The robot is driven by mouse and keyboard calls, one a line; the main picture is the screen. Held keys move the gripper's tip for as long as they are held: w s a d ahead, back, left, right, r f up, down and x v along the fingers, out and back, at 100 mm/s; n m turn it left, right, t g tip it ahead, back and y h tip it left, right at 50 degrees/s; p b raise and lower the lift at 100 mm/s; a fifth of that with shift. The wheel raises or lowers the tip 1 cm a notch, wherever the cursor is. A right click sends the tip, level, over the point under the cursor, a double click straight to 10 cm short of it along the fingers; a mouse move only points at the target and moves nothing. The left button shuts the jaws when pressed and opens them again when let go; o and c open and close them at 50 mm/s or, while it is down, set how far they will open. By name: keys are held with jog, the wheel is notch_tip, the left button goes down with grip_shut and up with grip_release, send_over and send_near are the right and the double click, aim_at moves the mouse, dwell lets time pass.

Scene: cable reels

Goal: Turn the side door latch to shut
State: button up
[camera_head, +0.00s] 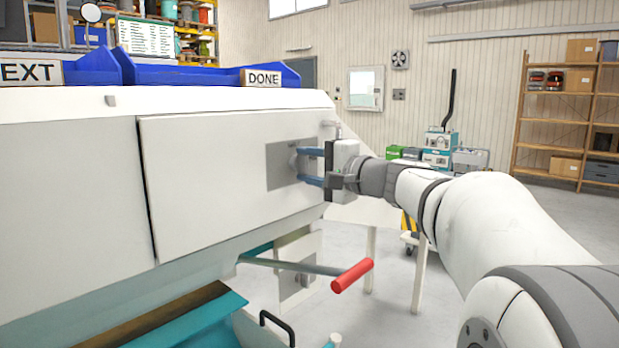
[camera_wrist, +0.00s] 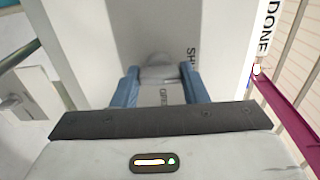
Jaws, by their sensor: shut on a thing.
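The side door (camera_head: 215,185) is a large pale panel on the white machine, with a dark gap along its left edge. A grey latch plate (camera_head: 279,174) sits near its right end. My gripper (camera_head: 301,165) reaches in from the right with its two blue fingers at the plate. In the wrist view, my gripper (camera_wrist: 158,88) has its fingers on either side of the grey latch (camera_wrist: 158,73) and is shut on it. The latch's exact angle is hard to tell.
A red-handled lever (camera_head: 352,275) sticks out below the door, under my gripper. Blue bins (camera_head: 205,74) with a DONE label (camera_head: 263,77) stand on top of the machine. A wooden shelf (camera_head: 555,120) stands far right, with open floor before it.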

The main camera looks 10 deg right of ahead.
dwell(0.3)
jog(key=o, duration=1)
jog(key=shift+c, duration=0.2)
jog(key=p+v, duration=0.1)
jog(key=v, duration=0.6)
jog(key=shift+s+d, duration=0.25)
jog(key=shift+s, duration=0.05)
